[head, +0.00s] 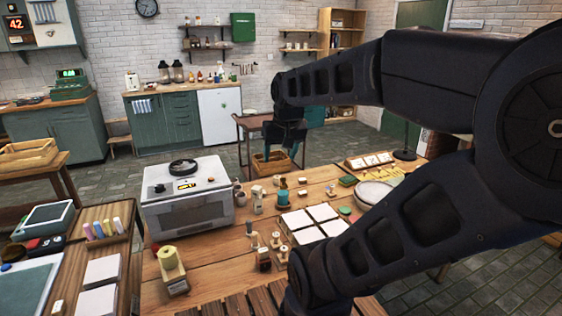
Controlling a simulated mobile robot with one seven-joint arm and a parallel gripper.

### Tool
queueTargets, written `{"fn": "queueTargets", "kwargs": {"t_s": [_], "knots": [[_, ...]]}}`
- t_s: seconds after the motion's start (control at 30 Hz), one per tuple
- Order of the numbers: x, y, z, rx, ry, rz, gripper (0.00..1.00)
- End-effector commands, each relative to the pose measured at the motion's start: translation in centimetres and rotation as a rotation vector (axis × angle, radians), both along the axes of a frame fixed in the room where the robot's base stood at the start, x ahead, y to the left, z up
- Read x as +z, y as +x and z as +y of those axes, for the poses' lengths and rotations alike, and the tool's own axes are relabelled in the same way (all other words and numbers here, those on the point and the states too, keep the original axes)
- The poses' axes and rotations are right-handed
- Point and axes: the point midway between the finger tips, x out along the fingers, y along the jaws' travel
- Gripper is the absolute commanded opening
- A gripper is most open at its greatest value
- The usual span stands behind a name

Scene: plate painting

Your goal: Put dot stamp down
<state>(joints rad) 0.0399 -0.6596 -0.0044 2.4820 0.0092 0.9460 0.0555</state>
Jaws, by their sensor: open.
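My gripper (282,152) hangs from the end of my arm beyond the back edge of the wooden worktable (205,262), in front of a wooden box on a side table as seen here. It is open, and no object shows between its fingers. Several small stamps with wooden handles stand upright near the front of the worktable, one of them at the left of the group (254,241). I cannot tell which is the dot stamp. The gripper is well apart from them.
A white oven-like box (188,205) stands at the worktable's left back. White square tiles (308,216) lie right of the stamps, and stacked plates (375,192) sit farther right. My arm covers the right side.

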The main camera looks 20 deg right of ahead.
Motion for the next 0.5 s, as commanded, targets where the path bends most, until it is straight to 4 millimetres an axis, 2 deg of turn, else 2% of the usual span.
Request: {"fn": "queueTargets", "kwargs": {"t_s": [0.1, 0.2, 0.5], "knots": [[-0.4, -2.1, 0.7, 0.058, -0.02, -0.018, 0.61], [-0.7, -3.0, 1.0, 0.085, -0.031, -0.025, 0.61], [-0.8, -3.4, 1.1, 0.099, -0.035, -0.027, 0.61]]}}
